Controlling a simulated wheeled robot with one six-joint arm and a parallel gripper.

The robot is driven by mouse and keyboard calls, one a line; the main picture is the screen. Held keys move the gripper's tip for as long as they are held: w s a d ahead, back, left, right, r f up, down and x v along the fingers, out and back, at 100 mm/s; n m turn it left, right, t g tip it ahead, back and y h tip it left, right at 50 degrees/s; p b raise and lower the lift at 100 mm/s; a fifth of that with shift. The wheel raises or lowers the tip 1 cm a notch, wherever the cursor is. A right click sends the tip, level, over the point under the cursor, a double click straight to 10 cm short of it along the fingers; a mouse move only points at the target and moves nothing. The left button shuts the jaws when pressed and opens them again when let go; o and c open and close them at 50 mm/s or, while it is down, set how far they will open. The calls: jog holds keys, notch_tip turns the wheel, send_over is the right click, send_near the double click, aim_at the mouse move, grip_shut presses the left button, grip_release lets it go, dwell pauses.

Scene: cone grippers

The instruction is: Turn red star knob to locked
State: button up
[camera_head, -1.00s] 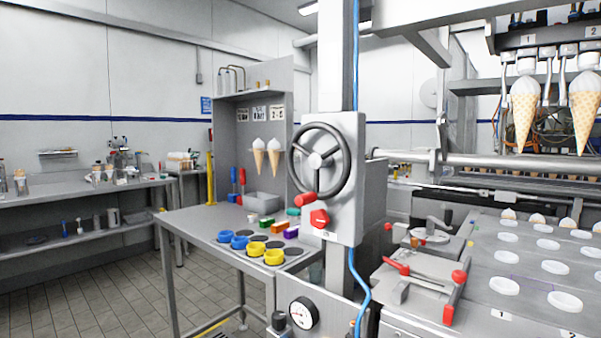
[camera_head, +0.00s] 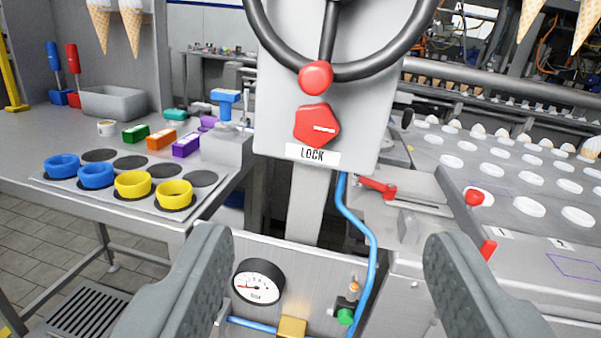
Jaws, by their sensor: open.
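The red star knob (camera_head: 316,125) is on the front of a grey box, in the upper middle of the view. A pale line marks its face and points roughly sideways to the right. A white label reading LOCK (camera_head: 313,154) sits just below it. My gripper (camera_head: 325,245) is open and empty, with one grey finger at the lower left and one at the lower right. The knob is above and beyond the fingertips, apart from them, between the two fingers from side to side.
A handwheel (camera_head: 402,45) with a red ball handle (camera_head: 315,77) hangs just above the knob. Below are a pressure gauge (camera_head: 258,282), a blue hose (camera_head: 366,240) and a green button (camera_head: 345,316). A bench with coloured rings (camera_head: 132,185) is left; a tray machine with red levers (camera_head: 378,187) is right.

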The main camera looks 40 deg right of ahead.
jog(key=w+f, duration=0.1)
send_near(316, 128)
jog(key=x, duration=0.8)
jog(key=shift+w, duration=0.1)
jog(key=shift+c, duration=0.2)
jog(key=c, duration=0.9)
